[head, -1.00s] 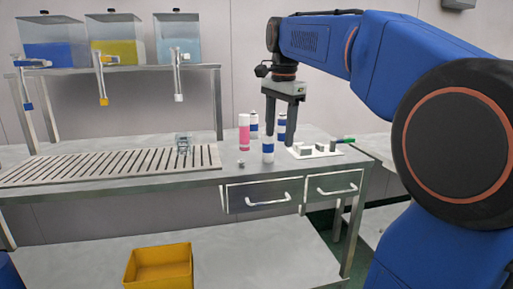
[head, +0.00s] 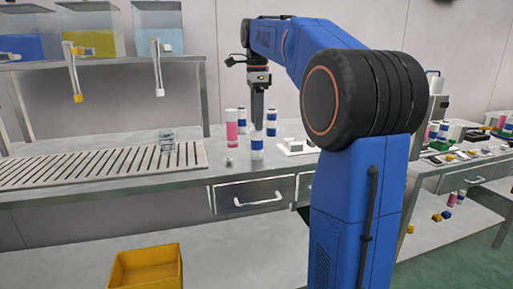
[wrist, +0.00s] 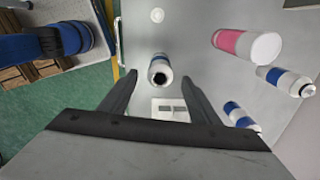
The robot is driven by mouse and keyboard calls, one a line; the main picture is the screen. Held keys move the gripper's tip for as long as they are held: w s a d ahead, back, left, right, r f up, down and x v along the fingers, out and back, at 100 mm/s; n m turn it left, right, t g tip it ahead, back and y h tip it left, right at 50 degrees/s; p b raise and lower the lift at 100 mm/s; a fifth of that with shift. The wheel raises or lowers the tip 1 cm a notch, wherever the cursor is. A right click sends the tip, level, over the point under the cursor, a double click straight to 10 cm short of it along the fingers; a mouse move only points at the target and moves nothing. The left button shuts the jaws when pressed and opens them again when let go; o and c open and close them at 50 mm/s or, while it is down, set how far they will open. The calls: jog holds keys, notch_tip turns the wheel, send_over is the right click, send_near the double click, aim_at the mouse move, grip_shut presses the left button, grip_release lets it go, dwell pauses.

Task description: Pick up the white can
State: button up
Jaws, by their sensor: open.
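Three white cans with blue bands stand upright on the steel bench. The front one (head: 257,150) is below my gripper (head: 258,126) in the head view.
A pink can with a white top (head: 231,130) stands just left of the front can. A small round part (head: 229,162) lies near the bench edge. A white fixture (head: 296,147) is to the right.

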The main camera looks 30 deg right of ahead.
aim_at(257, 147)
notch_tip(257, 147, down, 11)
jog(key=shift+d+r, duration=0.1)
jog(key=shift+d, duration=0.05)
jog(key=c, duration=1.1)
